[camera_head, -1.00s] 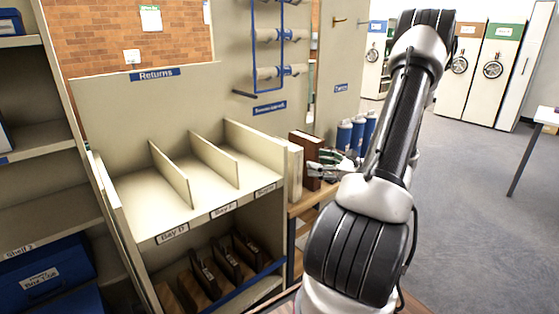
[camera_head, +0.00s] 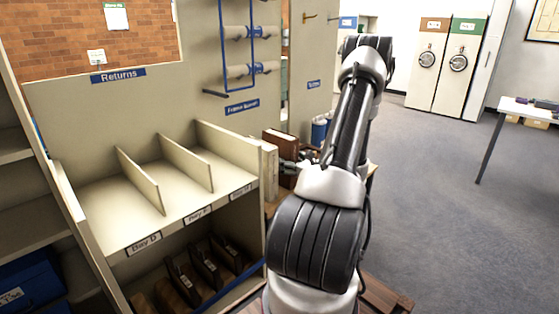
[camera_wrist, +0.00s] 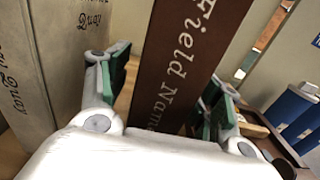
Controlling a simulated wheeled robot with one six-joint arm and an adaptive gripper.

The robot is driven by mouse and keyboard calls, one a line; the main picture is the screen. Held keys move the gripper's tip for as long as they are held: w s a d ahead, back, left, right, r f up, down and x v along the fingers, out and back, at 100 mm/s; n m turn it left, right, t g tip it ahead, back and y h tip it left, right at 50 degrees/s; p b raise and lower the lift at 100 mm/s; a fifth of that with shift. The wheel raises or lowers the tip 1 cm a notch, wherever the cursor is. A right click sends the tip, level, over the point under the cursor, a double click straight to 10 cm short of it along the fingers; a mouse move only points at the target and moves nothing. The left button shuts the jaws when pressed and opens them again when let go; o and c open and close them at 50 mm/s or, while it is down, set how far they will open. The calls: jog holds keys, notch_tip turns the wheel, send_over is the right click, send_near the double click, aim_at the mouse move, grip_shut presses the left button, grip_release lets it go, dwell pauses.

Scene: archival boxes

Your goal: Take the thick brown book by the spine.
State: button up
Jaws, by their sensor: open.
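The thick brown book (camera_head: 281,150) stands upright on a wooden surface just right of the returns shelves. In the wrist view its dark brown spine (camera_wrist: 188,60) carries pale lettering, "Field Name", with the rest hidden. My gripper (camera_wrist: 165,92) is open, with one green-padded finger on each side of the spine. The left finger is in the space between the brown book and a cream book (camera_wrist: 55,60). I cannot tell whether either pad touches the brown book. In the head view my gripper (camera_head: 296,165) is at the book's right side, partly hidden by my arm.
The cream book stands close on the left, lettered "Quay". Blue bottles (camera_wrist: 290,110) stand to the right of the brown book. The returns shelves (camera_head: 130,235), with dividers (camera_head: 140,180), lie to the left. Open floor (camera_head: 440,220) lies to the right.

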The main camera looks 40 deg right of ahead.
jog(key=shift+w, duration=0.95)
jog(key=shift+c, duration=0.4)
grip_shut()
jog(key=shift+r, duration=0.15)
